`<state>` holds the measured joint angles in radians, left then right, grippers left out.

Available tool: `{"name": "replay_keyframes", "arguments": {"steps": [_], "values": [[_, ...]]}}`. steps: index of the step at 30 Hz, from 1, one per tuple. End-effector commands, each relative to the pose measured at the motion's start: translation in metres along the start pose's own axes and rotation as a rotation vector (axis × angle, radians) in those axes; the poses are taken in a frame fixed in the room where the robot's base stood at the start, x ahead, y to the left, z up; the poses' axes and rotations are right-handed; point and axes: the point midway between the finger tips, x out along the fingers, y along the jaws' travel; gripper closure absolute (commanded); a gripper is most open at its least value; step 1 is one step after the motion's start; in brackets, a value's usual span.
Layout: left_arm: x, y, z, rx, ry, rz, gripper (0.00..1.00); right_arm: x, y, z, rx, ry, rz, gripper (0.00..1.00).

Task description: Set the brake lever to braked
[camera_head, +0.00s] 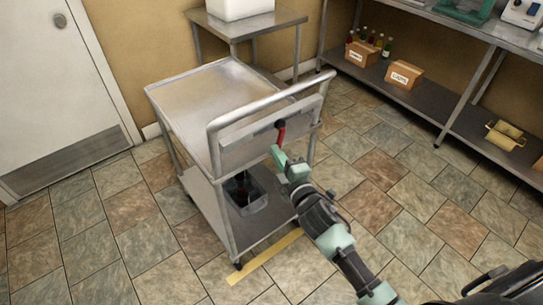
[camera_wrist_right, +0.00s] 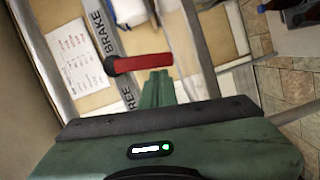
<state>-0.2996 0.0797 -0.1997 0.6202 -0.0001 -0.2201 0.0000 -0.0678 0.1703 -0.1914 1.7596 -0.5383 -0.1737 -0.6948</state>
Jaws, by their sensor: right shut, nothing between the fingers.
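The silver cart (camera_head: 213,87) stands on the tiled floor. Its red brake lever (camera_head: 281,133) is on the panel at the handle end. In the right wrist view the red lever (camera_wrist_right: 140,63) has a dark end and lies across a label strip (camera_wrist_right: 103,38). The strip reads "BRAKE" on one side of the lever and "FREE" on the other. My right gripper (camera_head: 276,151) is shut and empty just below the lever. In the wrist view its green fingertips (camera_wrist_right: 157,76) are close to the lever on the FREE side; I cannot tell if they touch. My left gripper is out of view.
The cart's push handle (camera_head: 270,97) runs above the lever. A grey bin (camera_head: 245,191) sits on the lower shelf. A yellow strip (camera_head: 264,257) lies on the floor by the cart. A metal table (camera_head: 245,25) stands behind, and shelving (camera_head: 420,97) with boxes is at right.

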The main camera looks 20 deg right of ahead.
Motion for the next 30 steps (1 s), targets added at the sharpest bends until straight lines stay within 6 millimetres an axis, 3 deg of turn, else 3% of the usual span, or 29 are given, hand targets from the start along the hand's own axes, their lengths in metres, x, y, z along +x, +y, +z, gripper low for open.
{"name": "replay_keyframes", "arguments": {"steps": [1, 7, 19, 26, 30], "values": [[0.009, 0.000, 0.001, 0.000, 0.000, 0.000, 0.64, 0.001, -0.006, 0.005, -0.045, -0.003, 0.010, 1.00], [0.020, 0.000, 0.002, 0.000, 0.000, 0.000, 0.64, 0.004, -0.009, 0.017, -0.224, -0.004, 0.054, 1.00], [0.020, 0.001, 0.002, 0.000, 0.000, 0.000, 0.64, 0.010, -0.006, 0.041, -0.213, -0.003, 0.051, 1.00], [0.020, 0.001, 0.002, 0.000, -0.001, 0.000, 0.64, 0.009, -0.007, 0.040, -0.211, -0.002, 0.052, 1.00], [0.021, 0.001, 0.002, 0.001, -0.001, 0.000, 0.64, -0.003, -0.009, 0.040, -0.210, -0.002, 0.050, 1.00]]}}
